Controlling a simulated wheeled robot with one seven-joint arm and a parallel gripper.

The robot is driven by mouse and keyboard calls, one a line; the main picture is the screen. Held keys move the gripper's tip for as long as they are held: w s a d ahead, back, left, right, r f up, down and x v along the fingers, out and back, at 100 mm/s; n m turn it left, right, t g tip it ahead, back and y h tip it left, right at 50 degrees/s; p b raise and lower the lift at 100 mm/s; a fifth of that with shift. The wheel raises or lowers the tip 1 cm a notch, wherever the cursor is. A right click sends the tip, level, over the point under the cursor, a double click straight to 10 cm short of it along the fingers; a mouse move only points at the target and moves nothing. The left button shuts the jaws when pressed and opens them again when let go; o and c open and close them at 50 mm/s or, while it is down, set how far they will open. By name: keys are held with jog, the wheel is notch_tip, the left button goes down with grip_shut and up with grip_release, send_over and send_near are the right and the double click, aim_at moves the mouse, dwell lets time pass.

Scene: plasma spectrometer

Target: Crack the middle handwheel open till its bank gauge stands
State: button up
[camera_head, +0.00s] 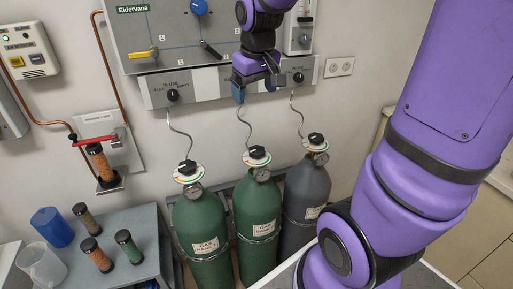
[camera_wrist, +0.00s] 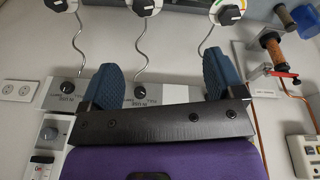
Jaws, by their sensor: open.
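The middle handwheel (camera_head: 257,155) is a black knob over a white, colour-marked disc on top of the middle green cylinder (camera_head: 258,205). In the wrist view the middle handwheel (camera_wrist: 145,5) is cut off by the top edge. A small round gauge (camera_head: 261,173) sits just below this handwheel; its reading is too small to tell. My gripper (camera_head: 257,88) is open and empty, above and apart from the middle handwheel, in front of the grey panel strip. Its two blue fingers (camera_wrist: 162,80) are wide apart in the wrist view.
A second green cylinder (camera_head: 201,225) stands left, a grey one (camera_head: 308,195) right, each with a handwheel. Thin curled hoses rise to the knobbed strip (camera_head: 205,87). A side table (camera_head: 150,262) with several small canisters is at left. A red-handled fitting (camera_head: 95,140) is on the wall.

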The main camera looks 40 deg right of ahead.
jog(key=w+d+f+g, duration=0.1)
jog(key=w+d+f, duration=0.3)
jog(key=w+f, duration=0.25)
jog(key=g, duration=0.1)
send_near(257, 149)
jog(key=shift+y, duration=0.4)
jog(key=f, duration=0.9)
jog(key=shift+w+d+f, duration=0.1)
jog(key=shift+w+d, duration=0.05)
jog(key=shift+d, duration=0.2)
jog(key=shift+c, duration=0.5)
jog(key=c, duration=0.8)
jog(key=shift+c, duration=0.2)
jog(key=shift+n, duration=3.1)
